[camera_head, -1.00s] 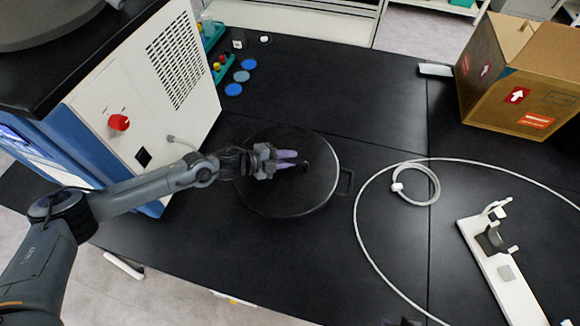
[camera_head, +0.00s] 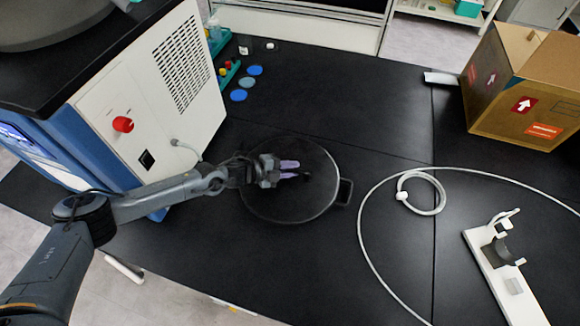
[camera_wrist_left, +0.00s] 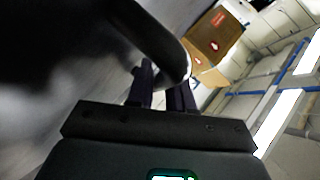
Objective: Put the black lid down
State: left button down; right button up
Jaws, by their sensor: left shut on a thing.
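The black lid (camera_head: 285,205) is a dark round disc with a pale rim, seen from above in the head view. It lies low over the black bench, close to the machine's right side. My left gripper (camera_head: 289,170), with purple fingertips, reaches over its middle and is shut on its small dark knob. In the left wrist view the gripper (camera_wrist_left: 165,92) is at a blurred dark curved part (camera_wrist_left: 165,45); the contact is partly hidden. I cannot tell whether the lid touches what is below it. My right gripper is out of view.
The white and blue machine (camera_head: 150,100) stands at left. Blue discs (camera_head: 246,82) lie behind the lid. A pale hose (camera_head: 365,235) loops to the right, near a white stand (camera_head: 505,280). A cardboard box (camera_head: 520,95) is at back right.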

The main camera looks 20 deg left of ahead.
pick_arm(q)
jog(key=c, duration=1.4)
grip_release()
jog(key=o, duration=0.4)
jog(key=shift+a, duration=0.1)
